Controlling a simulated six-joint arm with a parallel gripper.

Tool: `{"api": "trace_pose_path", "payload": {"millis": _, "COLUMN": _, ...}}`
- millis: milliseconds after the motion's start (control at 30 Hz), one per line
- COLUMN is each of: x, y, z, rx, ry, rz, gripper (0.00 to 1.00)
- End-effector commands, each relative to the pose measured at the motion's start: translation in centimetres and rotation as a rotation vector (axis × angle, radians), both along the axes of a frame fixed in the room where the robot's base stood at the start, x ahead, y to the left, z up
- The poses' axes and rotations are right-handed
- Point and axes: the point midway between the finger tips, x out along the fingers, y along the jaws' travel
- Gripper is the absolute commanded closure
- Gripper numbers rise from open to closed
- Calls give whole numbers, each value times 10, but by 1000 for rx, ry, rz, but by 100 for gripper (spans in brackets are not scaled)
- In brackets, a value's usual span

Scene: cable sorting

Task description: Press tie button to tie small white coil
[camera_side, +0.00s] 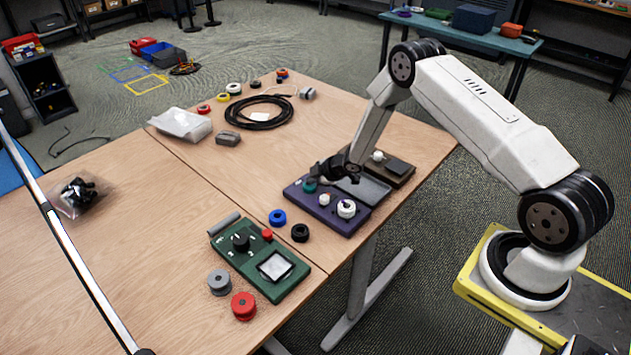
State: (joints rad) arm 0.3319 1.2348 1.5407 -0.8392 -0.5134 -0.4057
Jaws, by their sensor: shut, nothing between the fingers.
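A purple tying device (350,223) sits near the right edge of the wooden table. A small white coil (346,209) rests on its front part. A small white round knob (324,199) and a teal round button (310,186) are on its left part; I cannot read which is the tie button. My gripper (322,172) is shut and empty, low over the back left of the device, close above the teal button. I cannot tell whether it touches the button. The gripper and wrist hide some of the device's back edge.
A green device (255,248) with a screen stands to the front left. Blue (277,217) and black (300,232) coils lie between the two devices. A brown box (390,168) sits behind the purple device. A black cable coil (259,112) lies farther back. The left table area is mostly clear.

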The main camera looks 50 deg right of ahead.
Motion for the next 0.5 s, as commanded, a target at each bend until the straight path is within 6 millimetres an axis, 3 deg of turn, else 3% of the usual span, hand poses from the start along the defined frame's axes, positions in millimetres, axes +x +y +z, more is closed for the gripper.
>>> {"api": "trace_pose_path", "payload": {"millis": 500, "x": -1, "y": 0, "z": 9, "rx": 0, "ry": 4, "rz": 1, "gripper": 100}}
